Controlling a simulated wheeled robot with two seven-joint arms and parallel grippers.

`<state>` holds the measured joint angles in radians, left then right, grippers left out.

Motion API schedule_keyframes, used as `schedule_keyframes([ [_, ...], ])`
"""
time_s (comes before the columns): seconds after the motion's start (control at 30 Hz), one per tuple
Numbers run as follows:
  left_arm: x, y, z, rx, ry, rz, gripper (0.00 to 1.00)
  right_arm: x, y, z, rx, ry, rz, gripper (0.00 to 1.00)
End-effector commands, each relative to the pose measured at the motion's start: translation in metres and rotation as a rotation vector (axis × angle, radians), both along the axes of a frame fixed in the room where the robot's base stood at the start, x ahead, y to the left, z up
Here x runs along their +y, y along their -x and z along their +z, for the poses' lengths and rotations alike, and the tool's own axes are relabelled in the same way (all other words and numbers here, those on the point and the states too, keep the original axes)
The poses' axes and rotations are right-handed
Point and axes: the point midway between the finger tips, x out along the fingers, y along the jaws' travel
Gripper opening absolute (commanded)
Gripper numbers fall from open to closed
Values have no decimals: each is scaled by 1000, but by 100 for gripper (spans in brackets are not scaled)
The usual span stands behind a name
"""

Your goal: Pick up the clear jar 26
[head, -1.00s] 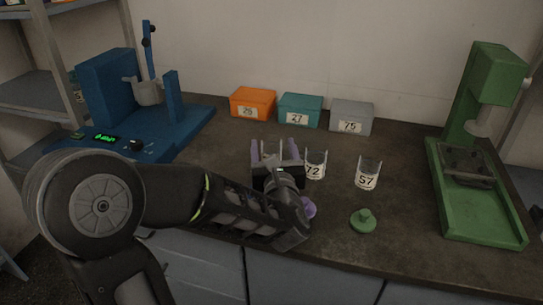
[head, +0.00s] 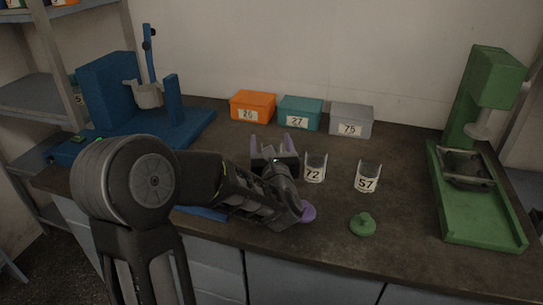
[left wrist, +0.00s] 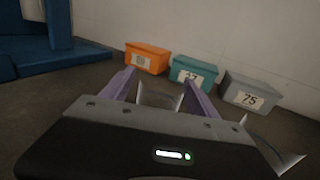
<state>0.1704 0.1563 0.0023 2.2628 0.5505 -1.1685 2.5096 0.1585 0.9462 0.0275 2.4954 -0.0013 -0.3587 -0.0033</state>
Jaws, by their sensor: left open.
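My left gripper (head: 270,140) is open over the counter, its two purple fingers pointing toward the back wall. In the left wrist view a clear jar (left wrist: 158,99) shows between the spread fingers, partly hidden by the gripper body; its number is not visible. In the head view my gripper and wrist hide that spot. Clear jar 72 (head: 315,168) stands just right of the gripper, and clear jar 57 (head: 367,177) stands farther right. My right gripper is not in view.
Orange box 26 (head: 253,106), teal box 27 (head: 300,112) and grey box 75 (head: 351,120) line the back. A blue machine (head: 110,90) stands left, a green one (head: 485,100) right. A green lid (head: 362,224) and a purple piece (head: 308,212) lie near the front.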

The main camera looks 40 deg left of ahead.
Motion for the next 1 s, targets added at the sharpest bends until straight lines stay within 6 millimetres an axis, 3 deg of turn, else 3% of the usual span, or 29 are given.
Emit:
schedule_keyframes([
  [0.67,5,-6,0,0,0,-1,69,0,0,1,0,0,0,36],
  [1.0,5,-6,0,0,0,-1,43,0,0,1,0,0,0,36],
])
